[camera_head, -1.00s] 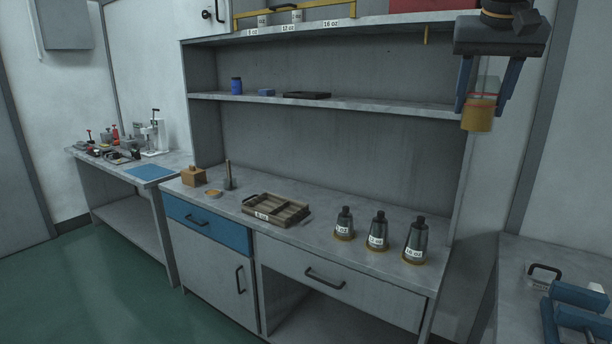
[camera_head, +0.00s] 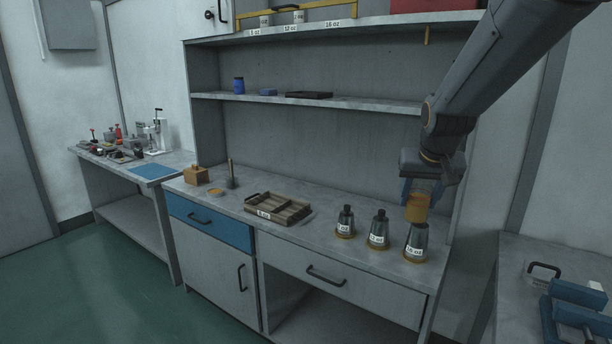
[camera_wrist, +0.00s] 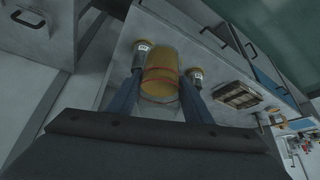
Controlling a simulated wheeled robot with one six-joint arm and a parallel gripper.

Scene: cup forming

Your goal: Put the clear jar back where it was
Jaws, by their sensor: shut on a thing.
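The clear jar (camera_head: 417,207), with amber contents, is held by my gripper (camera_head: 418,195) above the right end of the middle counter. In the wrist view the jar (camera_wrist: 160,78) with a red band sits between both blue fingers. In the head view it overlaps the top of the 16 oz cone (camera_head: 416,243), hiding its knob; I cannot tell whether they touch. Where the jar stood before is not shown.
Two smaller dark cones (camera_head: 378,232) (camera_head: 345,223) stand left of the largest. A wooden tray (camera_head: 277,209) lies mid-counter. A shelf (camera_head: 370,105) with a blue jar (camera_head: 239,86) runs above. Counter space left of the cones is partly clear.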

